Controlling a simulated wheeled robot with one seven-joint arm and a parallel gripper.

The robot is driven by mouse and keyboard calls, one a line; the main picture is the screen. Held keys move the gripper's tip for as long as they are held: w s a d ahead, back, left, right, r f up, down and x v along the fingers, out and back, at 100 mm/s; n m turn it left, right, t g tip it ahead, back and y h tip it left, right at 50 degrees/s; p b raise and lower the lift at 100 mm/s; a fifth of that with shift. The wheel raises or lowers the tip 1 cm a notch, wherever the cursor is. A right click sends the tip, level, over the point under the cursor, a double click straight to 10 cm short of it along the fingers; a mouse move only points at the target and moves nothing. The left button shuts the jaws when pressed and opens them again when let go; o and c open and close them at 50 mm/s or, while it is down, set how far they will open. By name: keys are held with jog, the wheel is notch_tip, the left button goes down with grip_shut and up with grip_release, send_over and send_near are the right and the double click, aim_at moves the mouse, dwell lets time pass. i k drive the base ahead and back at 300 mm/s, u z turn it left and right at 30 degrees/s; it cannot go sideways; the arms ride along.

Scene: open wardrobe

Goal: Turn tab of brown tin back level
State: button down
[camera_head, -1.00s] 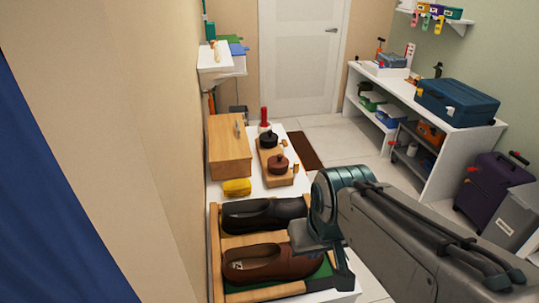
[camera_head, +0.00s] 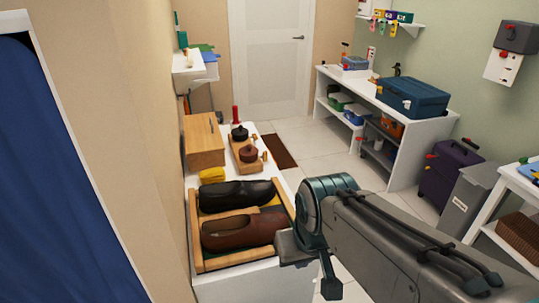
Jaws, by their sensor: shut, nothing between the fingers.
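The brown tin (camera_head: 249,154) is a small round, dark reddish-brown tin with a knob-like top. It sits on a wooden holder (camera_head: 244,167) on the white bench at the left. A black tin (camera_head: 239,133) sits behind it on the same holder. A small wooden peg-like piece (camera_head: 265,156) stands at the brown tin's right; I cannot tell if it is the tab, or its angle. My gripper (camera_head: 330,287) is low in front of the bench, to the right of the shoes, well apart from the tin. It is shut and empty; its fingers are hard to make out.
A wooden tray (camera_head: 206,266) with a black shoe (camera_head: 236,195) and a brown shoe (camera_head: 243,232) lies nearest. A yellow item (camera_head: 212,174), wooden box (camera_head: 203,141) and red post (camera_head: 236,114) surround the holder.

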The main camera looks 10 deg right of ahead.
aim_at(264, 157)
jog(key=z, duration=2.05)
jog(key=i, duration=2)
jog(key=u, duration=3.15)
jog(key=k, duration=0.5)
jog(key=z, duration=0.35)
jog(key=i, duration=0.55)
jog(key=z, duration=0.1)
